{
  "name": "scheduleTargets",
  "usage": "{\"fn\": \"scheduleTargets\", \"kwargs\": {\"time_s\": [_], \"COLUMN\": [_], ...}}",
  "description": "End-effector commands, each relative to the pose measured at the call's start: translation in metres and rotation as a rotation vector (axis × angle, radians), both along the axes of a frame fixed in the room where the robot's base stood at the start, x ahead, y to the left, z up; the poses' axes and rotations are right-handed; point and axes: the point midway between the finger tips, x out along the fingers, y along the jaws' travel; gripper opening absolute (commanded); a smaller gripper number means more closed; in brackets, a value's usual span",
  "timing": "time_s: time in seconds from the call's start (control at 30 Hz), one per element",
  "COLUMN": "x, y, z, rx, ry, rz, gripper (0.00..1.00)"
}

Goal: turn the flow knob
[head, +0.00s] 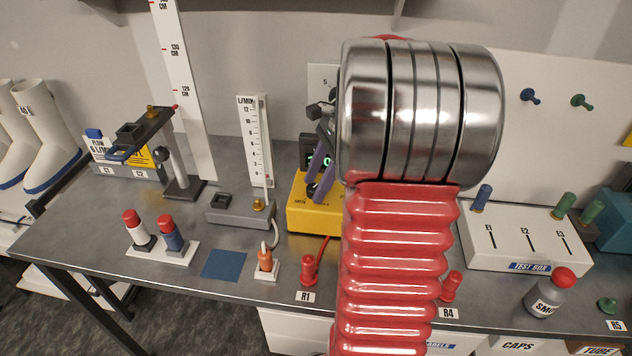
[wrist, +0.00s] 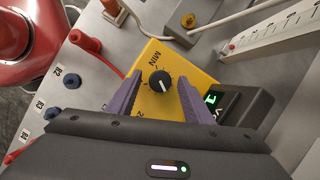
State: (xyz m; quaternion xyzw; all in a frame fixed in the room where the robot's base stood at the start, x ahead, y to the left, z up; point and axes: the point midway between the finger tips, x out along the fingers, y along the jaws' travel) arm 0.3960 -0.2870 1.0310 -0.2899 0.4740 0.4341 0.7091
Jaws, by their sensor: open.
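A black knob (wrist: 160,82) with a white pointer line sits on the face of a yellow box (wrist: 150,62), with "MIN" printed beside it. In the head view the yellow box (head: 304,214) stands mid-bench, partly hidden by my arm. My gripper (wrist: 158,84) has purple fingers, open and empty, one on each side of the knob in the wrist view. I cannot tell whether they reach down around it. In the head view my gripper (head: 323,165) is over the box, seen edge-on. A small black display (wrist: 241,108) with green digits adjoins the box.
A flowmeter (head: 255,140) with a brass knob (head: 258,205) stands left of the box. Red plug R1 (head: 309,270) and an orange plug (head: 265,259) are in front. A white test box (head: 520,240) is at right. A blue mat (head: 223,264) lies bare at front left.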

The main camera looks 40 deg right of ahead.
Motion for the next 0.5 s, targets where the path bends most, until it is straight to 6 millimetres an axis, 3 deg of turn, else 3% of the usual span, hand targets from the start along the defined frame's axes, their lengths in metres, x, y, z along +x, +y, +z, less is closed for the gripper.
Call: {"fn": "scheduleTargets", "kwargs": {"time_s": [0.27, 0.5], "x": [0.0006, 0.0006], "y": [0.0005, 0.0005], "z": [-0.0014, -0.0013], "rx": [0.0, 0.0], "ry": [-0.001, 0.0], "rz": [0.0, 0.0], "gripper": [0.46, 0.31]}}
